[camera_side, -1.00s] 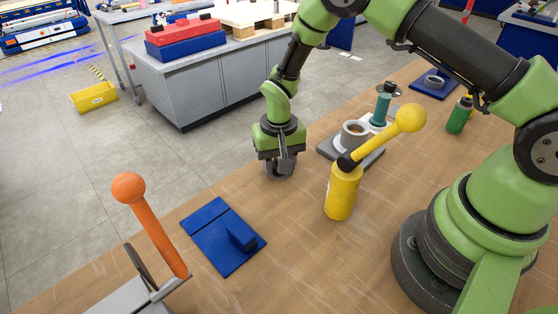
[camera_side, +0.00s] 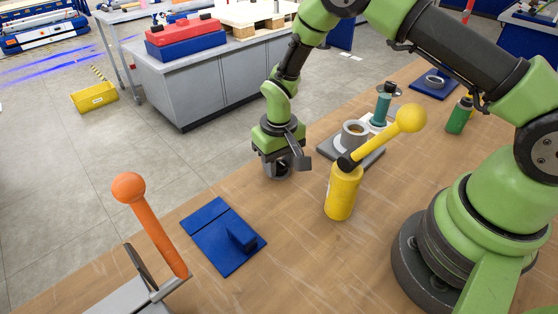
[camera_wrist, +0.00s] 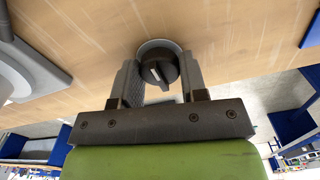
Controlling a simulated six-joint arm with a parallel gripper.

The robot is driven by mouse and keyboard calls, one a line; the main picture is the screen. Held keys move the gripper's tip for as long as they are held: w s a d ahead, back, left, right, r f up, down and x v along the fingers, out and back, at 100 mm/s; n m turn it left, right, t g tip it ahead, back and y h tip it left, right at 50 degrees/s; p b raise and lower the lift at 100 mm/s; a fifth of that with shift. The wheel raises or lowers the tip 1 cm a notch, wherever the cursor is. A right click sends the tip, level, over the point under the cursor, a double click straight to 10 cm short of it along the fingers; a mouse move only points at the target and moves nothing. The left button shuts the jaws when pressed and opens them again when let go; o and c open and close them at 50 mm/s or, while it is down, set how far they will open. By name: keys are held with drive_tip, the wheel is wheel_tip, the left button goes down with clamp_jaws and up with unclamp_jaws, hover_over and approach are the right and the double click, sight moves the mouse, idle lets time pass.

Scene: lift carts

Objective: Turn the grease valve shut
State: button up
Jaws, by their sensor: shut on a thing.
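The grease valve shows in the wrist view as a round dark knob (camera_wrist: 158,66) with a pale pointer line, on a grey round body. My gripper (camera_wrist: 160,80) has one finger on each side of the knob and is shut on it. The pointer line runs slightly tilted in that view. In the side view my gripper (camera_side: 280,165) points down at the table's far edge, and mostly hides the valve; only a grey part of its body (camera_side: 277,174) shows below the fingers.
A grey plate with a ring-topped part (camera_side: 354,133) and a yellow cylinder with a ball-ended lever (camera_side: 342,193) stand right of my gripper. A blue plate with a block (camera_side: 222,247) and an orange-knobbed lever (camera_side: 150,222) are at front left. Bare wood lies between.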

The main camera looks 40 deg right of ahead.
drive_tip(key=o, duration=0.9)
wheel_tip(320, 180, up, 10)
wheel_tip(320, 180, up, 9)
drive_tip(key=t, duration=0.2)
hover_over(279, 161)
drive_tip(key=s, duration=0.3)
drive_tip(key=s+r+t, duration=0.1)
drive_tip(key=s+r, duration=0.3)
drive_tip(key=s, duration=0.1)
drive_tip(key=s+r+m+t+y, duration=0.1)
drive_tip(key=s+r+t, duration=0.1)
drive_tip(key=s+r, duration=0.2)
drive_tip(key=s+d+r+m+t+y, duration=0.1)
drive_tip(key=s+r, duration=0.3)
drive_tip(key=s, duration=0.4)
drive_tip(key=shift+d+t, duration=0.1)
drive_tip(key=shift+t, duration=0.4)
drive_tip(key=shift+s+f, duration=0.1)
drive_tip(key=shift+s, duration=0.3)
